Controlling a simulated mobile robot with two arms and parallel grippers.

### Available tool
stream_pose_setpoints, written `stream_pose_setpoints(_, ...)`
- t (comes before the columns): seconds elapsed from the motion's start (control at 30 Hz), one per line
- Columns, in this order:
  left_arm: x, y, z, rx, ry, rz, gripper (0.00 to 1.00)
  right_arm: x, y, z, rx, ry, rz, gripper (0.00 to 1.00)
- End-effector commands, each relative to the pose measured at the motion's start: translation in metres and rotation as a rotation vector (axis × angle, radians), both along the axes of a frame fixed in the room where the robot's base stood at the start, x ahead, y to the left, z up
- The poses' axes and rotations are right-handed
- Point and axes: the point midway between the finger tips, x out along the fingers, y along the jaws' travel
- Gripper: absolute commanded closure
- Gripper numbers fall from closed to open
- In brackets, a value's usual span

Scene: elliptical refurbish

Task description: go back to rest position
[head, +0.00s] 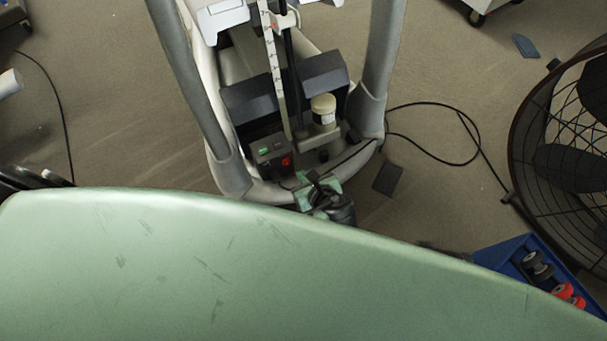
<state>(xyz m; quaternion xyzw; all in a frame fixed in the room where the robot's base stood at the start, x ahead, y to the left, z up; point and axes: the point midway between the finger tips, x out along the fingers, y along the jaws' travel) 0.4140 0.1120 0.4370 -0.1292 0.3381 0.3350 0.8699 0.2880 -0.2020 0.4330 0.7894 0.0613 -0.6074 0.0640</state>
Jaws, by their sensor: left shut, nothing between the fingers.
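My left gripper (318,185), black with pale green parts, is small in the head view, just below the middle of the picture. It is shut with nothing held. It is in front of the near end of a grey and white elliptical machine (373,98). I cannot tell if it touches the machine. The rest of its arm is hidden. My right gripper is not in view.
A black cable (432,103) loops over the carpet. Carpet on either side is mostly clear.

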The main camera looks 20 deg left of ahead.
Motion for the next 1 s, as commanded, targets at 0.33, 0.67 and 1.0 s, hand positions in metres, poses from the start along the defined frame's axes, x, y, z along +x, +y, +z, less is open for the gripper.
stream_pose_setpoints(0.33,0.000,0.000,0.000,0.000,0.000,0.000,1.00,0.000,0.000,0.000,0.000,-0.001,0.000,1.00)
stream_pose_setpoints(0.67,-0.029,0.018,-0.019,-0.248,-0.027,0.262,1.00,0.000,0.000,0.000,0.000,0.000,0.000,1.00)
stream_pose_setpoints(1.0,-0.099,0.059,-0.032,-0.921,-0.212,1.245,1.00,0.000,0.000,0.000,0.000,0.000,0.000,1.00)
